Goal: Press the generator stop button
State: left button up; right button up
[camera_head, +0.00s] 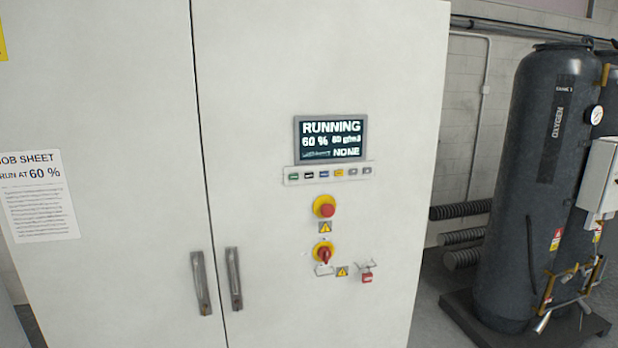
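The generator cabinet (270,80) is white with two doors. Its screen (331,138) reads RUNNING, 60 % and NONE. Below the strip is a red mushroom button (327,210) on a yellow base. Under that is a red rotary switch (324,255) on a yellow plate. Neither gripper is in view.
Two door handles (217,281) stick out at the lower middle. A job sheet (40,195) on the left door says run at 60 %. A padlock-like red tag (367,277) hangs right of the switch. A dark oxygen tank (532,190) stands at right.

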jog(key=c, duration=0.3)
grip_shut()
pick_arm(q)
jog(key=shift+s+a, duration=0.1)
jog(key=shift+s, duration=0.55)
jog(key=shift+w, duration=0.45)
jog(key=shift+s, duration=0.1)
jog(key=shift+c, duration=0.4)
